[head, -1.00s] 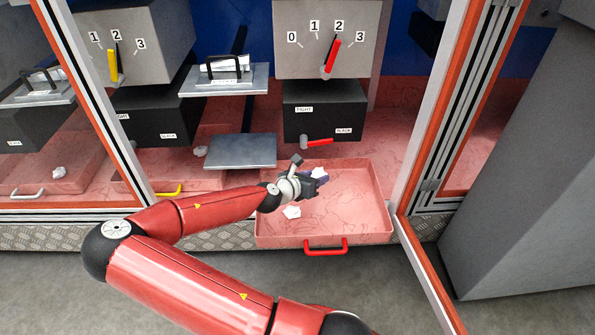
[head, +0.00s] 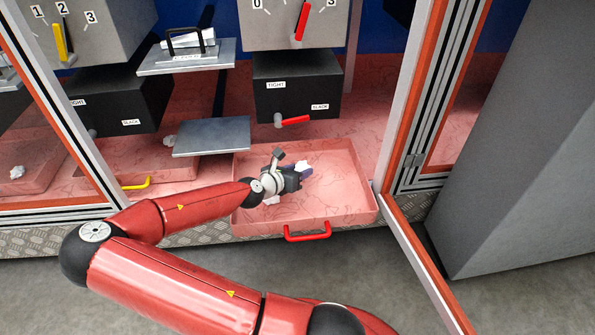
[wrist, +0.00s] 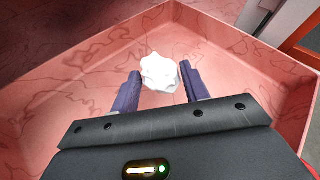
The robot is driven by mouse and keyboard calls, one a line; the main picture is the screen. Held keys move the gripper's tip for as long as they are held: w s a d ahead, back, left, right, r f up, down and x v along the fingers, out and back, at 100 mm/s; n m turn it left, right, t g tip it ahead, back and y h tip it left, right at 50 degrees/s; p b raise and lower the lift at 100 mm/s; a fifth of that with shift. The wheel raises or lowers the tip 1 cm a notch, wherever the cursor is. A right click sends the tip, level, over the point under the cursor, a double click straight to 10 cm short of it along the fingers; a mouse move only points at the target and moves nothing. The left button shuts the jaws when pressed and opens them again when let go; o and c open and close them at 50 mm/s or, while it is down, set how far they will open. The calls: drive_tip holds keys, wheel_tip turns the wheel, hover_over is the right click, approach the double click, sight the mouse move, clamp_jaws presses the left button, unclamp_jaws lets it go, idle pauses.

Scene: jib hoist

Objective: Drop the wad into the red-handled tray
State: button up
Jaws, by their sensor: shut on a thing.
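My gripper (head: 300,172) is shut on a white crumpled wad (head: 304,167). In the wrist view the wad (wrist: 160,72) sits between the two purple fingertips. The gripper and wad are over the inside of the pink tray (head: 345,212), within its walls; the exact height above its floor is hard to tell. The tray has a red handle (head: 307,235) at its front and is pulled out.
A grey plate (head: 212,137) hangs left of the tray. A black box with a red lever (head: 293,120) stands behind it. An open door frame (head: 415,240) borders the tray's right side. A yellow-handled tray (head: 137,184) is at left.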

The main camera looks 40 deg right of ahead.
drive_tip(key=o, duration=1)
drive_tip(key=shift+o, duration=0.2)
drive_tip(key=shift+a+r, duration=0.1)
drive_tip(key=p+v, duration=0.1)
drive_tip(key=v, duration=0.6)
drive_tip(key=shift+a+p, duration=0.3)
drive_tip(key=shift+p, duration=0.05)
drive_tip(key=shift+s+r, duration=0.1)
